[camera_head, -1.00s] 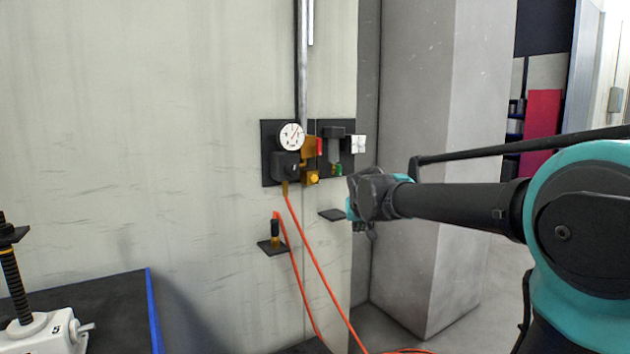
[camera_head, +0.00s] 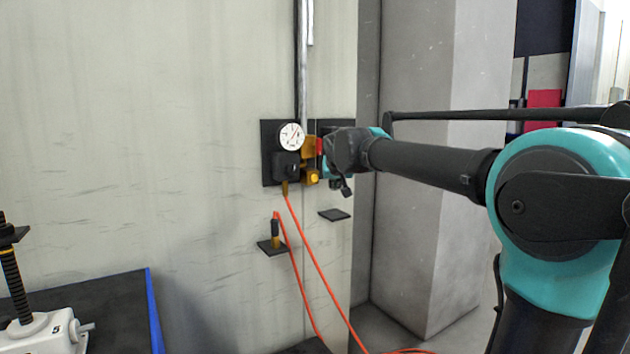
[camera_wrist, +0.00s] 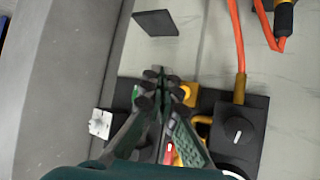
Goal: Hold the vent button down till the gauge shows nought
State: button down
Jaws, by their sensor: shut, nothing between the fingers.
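The round white gauge (camera_head: 291,136) is on a dark wall panel; its needle looks tilted to the upper right, but the reading is too small to tell. A yellow knob or button (camera_head: 313,178) sits below and right of it, and also shows in the wrist view (camera_wrist: 188,94). A small green part (camera_wrist: 135,92) is on the other side of my fingers. I cannot tell which is the vent button. My gripper (camera_wrist: 160,85) is shut and empty in front of the panel, between these two; contact cannot be told. In the head view it covers the right panel.
An orange hose (camera_head: 311,253) hangs from the panel. A small dark shelf (camera_head: 334,215) is below my gripper, and another (camera_head: 272,248) carries a hose fitting. A red part (camera_head: 319,146) and a vertical pipe (camera_head: 304,70) are close by. A grey pillar (camera_head: 430,220) stands right.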

aim_at(317, 178)
jog(key=w+a, duration=0.4)
jog(key=w, duration=0.3)
jog(key=shift+a, duration=0.4)
jog(key=shift+w, duration=0.1)
dwell(1.1)
jog(key=shift+w+a, duration=0.25)
jog(key=shift+w+a, duration=0.3)
jog(key=shift+w, duration=0.15)
dwell(2.5)
dwell(0.3)
jog(key=shift+s+d, duration=0.55)
jog(key=shift+s, duration=0.2)
jog(key=shift+s+d, duration=0.7)
jog(key=shift+s, duration=0.35)
jog(key=shift+s+d, duration=0.7)
jog(key=shift+s, duration=0.35)
